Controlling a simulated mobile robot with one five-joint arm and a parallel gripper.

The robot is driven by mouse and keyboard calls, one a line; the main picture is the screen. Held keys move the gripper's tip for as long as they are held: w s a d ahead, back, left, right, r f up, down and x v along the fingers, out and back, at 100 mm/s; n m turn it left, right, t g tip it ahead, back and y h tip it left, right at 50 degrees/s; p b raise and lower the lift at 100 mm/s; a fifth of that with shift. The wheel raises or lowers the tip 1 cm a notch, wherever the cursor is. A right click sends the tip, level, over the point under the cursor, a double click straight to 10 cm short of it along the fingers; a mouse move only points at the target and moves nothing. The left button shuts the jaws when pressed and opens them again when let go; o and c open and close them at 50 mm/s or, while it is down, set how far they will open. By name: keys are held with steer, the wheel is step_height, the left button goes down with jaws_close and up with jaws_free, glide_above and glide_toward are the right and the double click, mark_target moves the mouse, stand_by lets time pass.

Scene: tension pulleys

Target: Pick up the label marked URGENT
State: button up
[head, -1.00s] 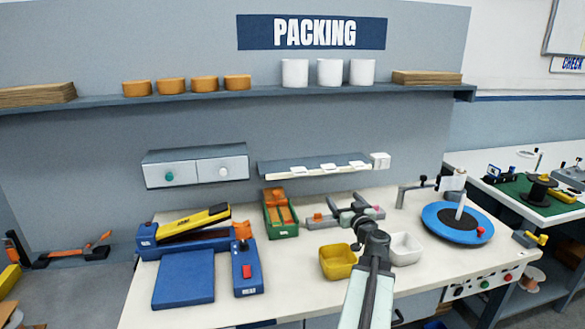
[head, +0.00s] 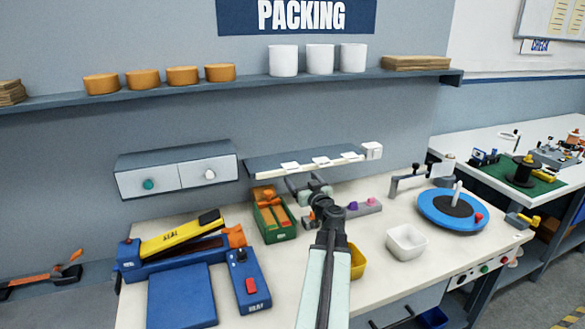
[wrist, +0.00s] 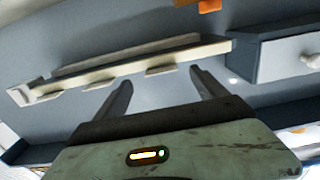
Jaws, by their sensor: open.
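Three small white labels stick out from the front edge of a narrow wall rack (head: 262,164): a left one (head: 290,166), a middle one (head: 321,161) and a right one (head: 349,155). No wording on them is readable, so I cannot tell which says URGENT. My gripper (head: 300,182) is just below and in front of the rack, near the left label. In the wrist view, which looks rolled over, my gripper (wrist: 160,80) has its fingers apart with nothing held. The label beside the drawer unit (wrist: 160,71) appears between the fingertips, beyond them.
A two-drawer unit (head: 178,171) hangs left of the rack. Below on the bench are a green box (head: 271,220), a yellow-and-blue sealer (head: 180,236), a white bin (head: 406,242), a partly hidden yellow bin (head: 357,262) and a blue turntable (head: 452,211).

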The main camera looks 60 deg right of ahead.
steer(key=x, duration=0.5)
steer(key=shift+w+r, duration=0.1)
steer(key=shift+r, duration=0.05)
steer(key=c, duration=1.4)
step_height(320, 180, up, 10)
steer(key=p, duration=1)
